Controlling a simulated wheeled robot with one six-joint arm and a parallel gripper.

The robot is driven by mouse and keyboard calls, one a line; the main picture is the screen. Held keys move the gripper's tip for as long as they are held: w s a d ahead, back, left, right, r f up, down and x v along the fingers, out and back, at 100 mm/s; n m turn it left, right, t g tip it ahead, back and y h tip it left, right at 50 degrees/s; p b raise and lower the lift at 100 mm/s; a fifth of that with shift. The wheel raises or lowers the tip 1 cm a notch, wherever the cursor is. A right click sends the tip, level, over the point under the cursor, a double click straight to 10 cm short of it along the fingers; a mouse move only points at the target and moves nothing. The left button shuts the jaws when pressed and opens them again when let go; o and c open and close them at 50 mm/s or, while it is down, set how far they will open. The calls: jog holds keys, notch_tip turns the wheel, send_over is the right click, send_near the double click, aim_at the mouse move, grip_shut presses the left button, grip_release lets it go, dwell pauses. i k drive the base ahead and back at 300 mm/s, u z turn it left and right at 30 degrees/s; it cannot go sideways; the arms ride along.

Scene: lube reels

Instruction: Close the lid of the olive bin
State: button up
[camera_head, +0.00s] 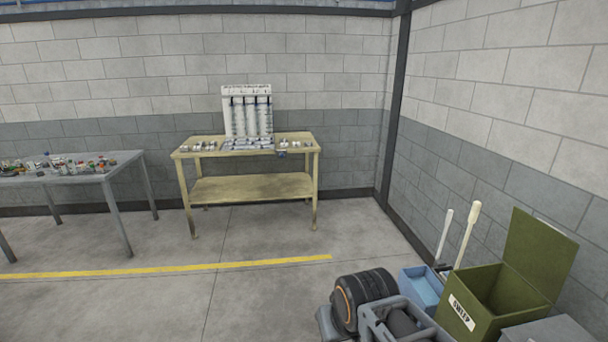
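The olive bin (468,318) stands on the floor at the lower right, near the right-hand wall. It is a square box with a white label on its front, and its upper part is open. Its olive lid (541,252) is raised, standing up and tilted slightly back along the bin's right side. I can see into the dark inside of the bin, but not to its bottom. My gripper is not in view.
A blue tub (421,287) stands just left of the bin, with two pale long handles rising beside it. A grey box top (548,330) is at the bin's right front. A yellow workbench (250,188) and a grey table (75,178) stand farther back. Left floor is clear.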

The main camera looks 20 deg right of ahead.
aim_at(543, 256)
jog(key=z, duration=0.4)
jog(key=i, duration=1.5)
jog(key=z, duration=1.85)
jog(key=i, duration=1.15)
jog(key=z, duration=1)
